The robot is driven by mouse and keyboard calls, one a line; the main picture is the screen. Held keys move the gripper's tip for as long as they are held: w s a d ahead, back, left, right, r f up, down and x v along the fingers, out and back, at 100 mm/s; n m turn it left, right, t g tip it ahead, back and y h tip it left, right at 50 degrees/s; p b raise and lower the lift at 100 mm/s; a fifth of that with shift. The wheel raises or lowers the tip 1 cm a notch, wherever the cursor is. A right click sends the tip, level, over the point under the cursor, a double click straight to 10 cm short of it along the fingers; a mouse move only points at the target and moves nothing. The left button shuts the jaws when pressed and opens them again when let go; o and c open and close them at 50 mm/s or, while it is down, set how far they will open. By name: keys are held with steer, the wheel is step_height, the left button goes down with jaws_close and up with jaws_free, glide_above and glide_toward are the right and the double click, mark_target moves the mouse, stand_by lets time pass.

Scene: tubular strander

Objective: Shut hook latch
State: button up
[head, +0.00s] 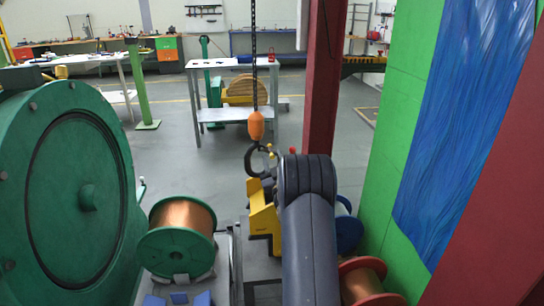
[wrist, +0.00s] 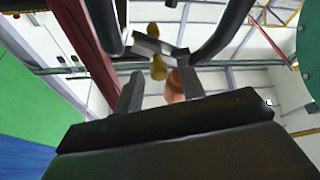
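The dark hook (head: 260,160) hangs from a chain under an orange block (head: 256,125). In the wrist view, the curved dark sides of the hook (wrist: 218,35) stand left and right at the top. A short grey latch bar (wrist: 150,44) with a yellow knob (wrist: 158,68) lies between them; I cannot tell whether it closes the hook's mouth. The orange block (wrist: 174,88) shows behind. My gripper (wrist: 160,88) is open, its two grey fingers apart below the latch, with nothing clearly held. In the head view my arm hides the fingers.
A red column (head: 325,80) rises just behind my arm, and a green wall (head: 405,130) stands to the right. A copper spool (head: 182,218) and a large green disc machine (head: 70,190) are at the left. Another copper spool (head: 362,285) is at lower right.

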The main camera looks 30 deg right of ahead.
steer(key=shift+x, duration=0.75)
jaws_close()
